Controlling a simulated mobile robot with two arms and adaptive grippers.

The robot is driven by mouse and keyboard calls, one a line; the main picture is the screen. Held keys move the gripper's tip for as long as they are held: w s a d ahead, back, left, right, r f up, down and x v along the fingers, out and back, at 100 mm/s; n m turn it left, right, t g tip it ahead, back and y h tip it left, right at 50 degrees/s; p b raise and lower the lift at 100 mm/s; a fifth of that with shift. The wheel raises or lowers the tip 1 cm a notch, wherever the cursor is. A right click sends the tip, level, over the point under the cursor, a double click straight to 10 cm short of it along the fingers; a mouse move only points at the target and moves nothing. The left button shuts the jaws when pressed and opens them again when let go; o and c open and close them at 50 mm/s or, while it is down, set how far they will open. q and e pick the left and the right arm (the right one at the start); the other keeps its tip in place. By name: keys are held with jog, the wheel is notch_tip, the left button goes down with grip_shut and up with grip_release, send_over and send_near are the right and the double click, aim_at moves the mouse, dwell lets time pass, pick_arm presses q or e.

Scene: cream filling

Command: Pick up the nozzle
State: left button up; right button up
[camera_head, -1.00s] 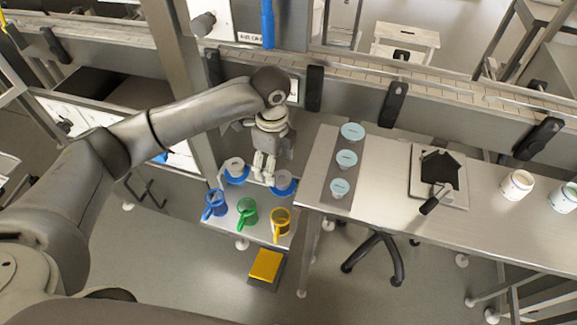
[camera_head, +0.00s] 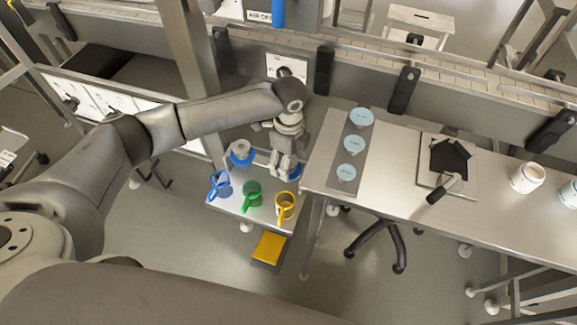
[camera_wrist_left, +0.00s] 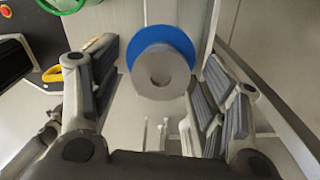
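A grey round nozzle-like part (camera_wrist_left: 160,66) with a hole in its top sits on a blue disc (camera_wrist_left: 181,41), in the left wrist view. My left gripper (camera_wrist_left: 150,90) is open, with one finger on each side of this part; I cannot tell whether they touch it. In the head view my left gripper (camera_head: 284,172) points down over the right blue disc (camera_head: 295,171) and hides most of it. A similar grey part (camera_head: 241,147) on a blue disc (camera_head: 242,160) stands to its left. My right gripper is not in view.
Blue (camera_head: 220,186), green (camera_head: 252,194) and yellow (camera_head: 285,205) mugs stand along the small table's front. The larger steel table (camera_head: 390,180) is close on the right, bearing light blue round pieces (camera_head: 354,145). A conveyor runs behind. A yellow pedal (camera_head: 269,247) lies on the floor.

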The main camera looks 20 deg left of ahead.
pick_arm(q)
jog(key=c, duration=1.2)
jog(key=shift+r, duration=0.1)
